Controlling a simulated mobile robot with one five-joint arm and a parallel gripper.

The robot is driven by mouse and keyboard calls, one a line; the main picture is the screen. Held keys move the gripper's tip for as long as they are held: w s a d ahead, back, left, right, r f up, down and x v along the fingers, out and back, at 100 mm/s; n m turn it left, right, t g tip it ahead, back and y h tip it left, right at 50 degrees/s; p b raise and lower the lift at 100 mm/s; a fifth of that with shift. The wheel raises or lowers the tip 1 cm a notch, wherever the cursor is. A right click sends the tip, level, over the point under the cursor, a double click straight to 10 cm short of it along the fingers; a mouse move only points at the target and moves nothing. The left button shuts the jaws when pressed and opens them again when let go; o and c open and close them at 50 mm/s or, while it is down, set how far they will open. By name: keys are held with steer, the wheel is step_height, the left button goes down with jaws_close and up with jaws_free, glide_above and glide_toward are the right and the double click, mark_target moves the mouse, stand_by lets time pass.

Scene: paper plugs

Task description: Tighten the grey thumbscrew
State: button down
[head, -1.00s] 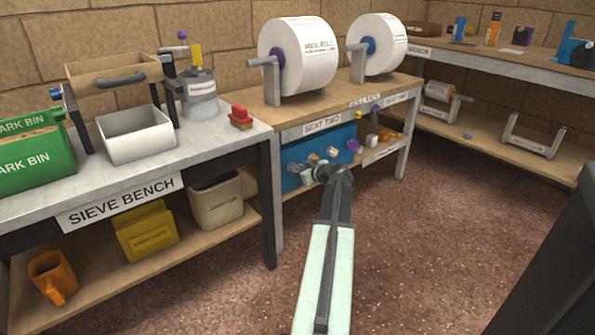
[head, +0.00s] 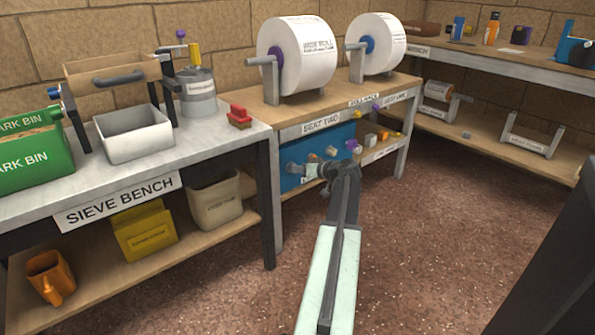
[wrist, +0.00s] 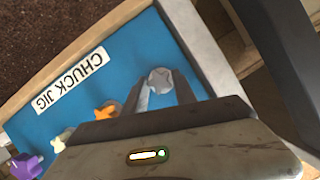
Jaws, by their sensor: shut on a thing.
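The grey thumbscrew (wrist: 160,79) has a lobed head and sits at one end of a row of knobs on the blue chuck jig panel (wrist: 92,57). My gripper (wrist: 163,88) is shut on the thumbscrew, one finger on each side of its head. In the head view my gripper (head: 311,171) reaches the left part of the blue panel (head: 343,134). My gripper partly hides the lower part of the panel there.
In the wrist view an orange knob (wrist: 105,110), a cream knob (wrist: 58,142) and a purple knob (wrist: 27,165) follow along the panel. A grey bench leg (wrist: 205,42) stands close beside it. Two large paper rolls (head: 308,58) sit on the bench above.

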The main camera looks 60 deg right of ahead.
steer(key=shift+s, duration=0.1)
steer(key=c, duration=1)
jaws_free()
steer(key=p+v, duration=0.2)
steer(key=v, duration=0.5)
steer(key=shift+s+p, duration=0.35)
steer(key=shift+p, duration=0.05)
steer(key=shift+a+r, duration=0.1)
steer(key=shift+r, duration=0.05)
